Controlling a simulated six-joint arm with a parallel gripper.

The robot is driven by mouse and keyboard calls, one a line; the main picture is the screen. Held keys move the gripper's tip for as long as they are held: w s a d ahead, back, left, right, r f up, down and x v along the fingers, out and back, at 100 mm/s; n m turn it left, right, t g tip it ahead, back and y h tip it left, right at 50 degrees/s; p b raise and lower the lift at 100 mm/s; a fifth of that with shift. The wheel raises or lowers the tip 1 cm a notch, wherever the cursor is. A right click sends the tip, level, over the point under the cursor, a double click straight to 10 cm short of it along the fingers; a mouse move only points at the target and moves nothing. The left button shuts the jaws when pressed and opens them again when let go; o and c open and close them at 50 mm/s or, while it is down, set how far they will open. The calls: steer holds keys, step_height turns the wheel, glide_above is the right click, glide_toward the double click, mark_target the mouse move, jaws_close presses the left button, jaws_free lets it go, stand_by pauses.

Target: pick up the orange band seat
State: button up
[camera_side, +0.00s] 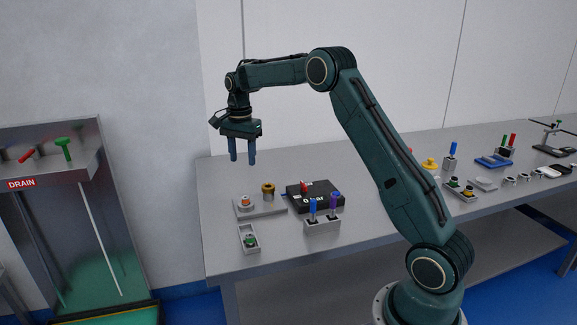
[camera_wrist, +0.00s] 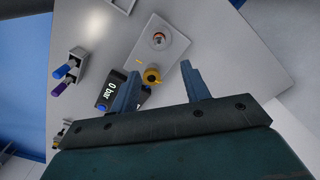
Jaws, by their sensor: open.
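A small round piece with an orange band (camera_side: 245,202), which I take for the orange band seat, sits upright on the left part of a light grey plate (camera_side: 272,210) on the bench. My gripper (camera_side: 242,159) is open and empty, fingers pointing down, well above the plate. It touches nothing.
A black box with a display (camera_side: 322,191) is right of the plate. A grey holder (camera_side: 322,227) with blue and purple handled pieces stands in front of it. A small tray (camera_side: 249,239) with a green-topped piece is nearer the front edge. The bench's left side is clear.

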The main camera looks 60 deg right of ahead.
glide_above(245, 197)
steer(key=shift+d+f, duration=0.15)
steer(key=shift+f, duration=3.75)
steer(key=shift+f, duration=0.1)
steer(key=shift+f, duration=2.5)
steer(key=shift+c, duration=0.5)
jaws_close()
